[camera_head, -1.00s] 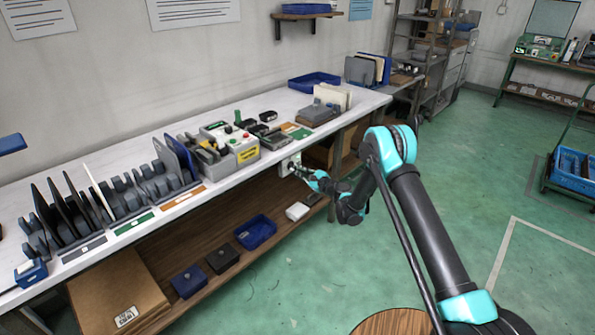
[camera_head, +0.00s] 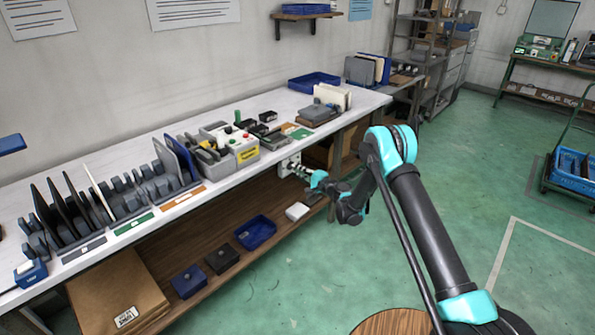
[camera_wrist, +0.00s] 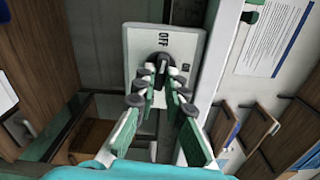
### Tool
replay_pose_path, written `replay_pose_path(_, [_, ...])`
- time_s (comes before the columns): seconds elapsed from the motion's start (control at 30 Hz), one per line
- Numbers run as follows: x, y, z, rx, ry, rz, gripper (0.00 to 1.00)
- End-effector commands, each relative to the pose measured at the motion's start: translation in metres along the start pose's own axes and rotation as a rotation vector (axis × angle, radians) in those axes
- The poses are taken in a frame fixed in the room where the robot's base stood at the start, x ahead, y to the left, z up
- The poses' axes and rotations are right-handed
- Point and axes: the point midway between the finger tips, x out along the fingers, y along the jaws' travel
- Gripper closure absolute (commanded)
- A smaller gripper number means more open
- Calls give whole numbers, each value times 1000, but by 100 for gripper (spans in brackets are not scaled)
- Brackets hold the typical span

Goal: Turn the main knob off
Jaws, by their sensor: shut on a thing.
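The main knob (camera_wrist: 163,60) is black and sits on a white plate (camera_wrist: 140,46) marked OFF, with a smaller label on its right in the wrist view. My gripper (camera_wrist: 160,74) is shut on the knob, with its fingertips at either side of it. The fingers partly cover the knob, so I cannot tell its exact pointer direction. In the head view the white plate (camera_head: 287,163) is under the bench's front edge, and my gripper (camera_head: 298,170) reaches it from the right.
A lower wooden shelf (camera_head: 213,250) carries a blue bin (camera_head: 256,232) and boxes. The green floor (camera_head: 470,170) to the right is open.

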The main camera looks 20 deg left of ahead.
Motion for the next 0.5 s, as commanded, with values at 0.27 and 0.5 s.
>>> replay_pose_path(0.27, [-1, 1, 0, -118, -1, 1, 100])
replay_pose_path(0.5, [-1, 1, 1, -152, -1, 2, 100])
